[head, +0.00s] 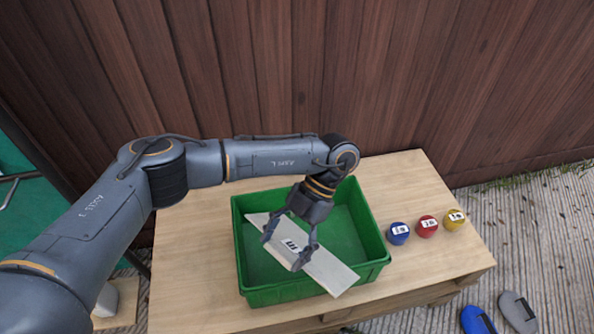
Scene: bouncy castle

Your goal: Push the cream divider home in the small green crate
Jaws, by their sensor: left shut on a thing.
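The small green crate (372,240) stands open on the wooden table. The cream divider (326,272) is a flat pale board with a dark printed mark. It lies diagonally across the crate in the picture, from the left side toward the front right. Its front right end overlaps the crate's front rim in the picture; whether it touches the rim I cannot tell. My left gripper (285,251) reaches down over the crate and is shut on the divider near its middle. The divider's lower edge and any slots for it cannot be made out. My right gripper is not in view.
A wooden fence (420,80) rises behind. Blue (477,320) and grey (517,311) shoe-like things lie on the ground at right.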

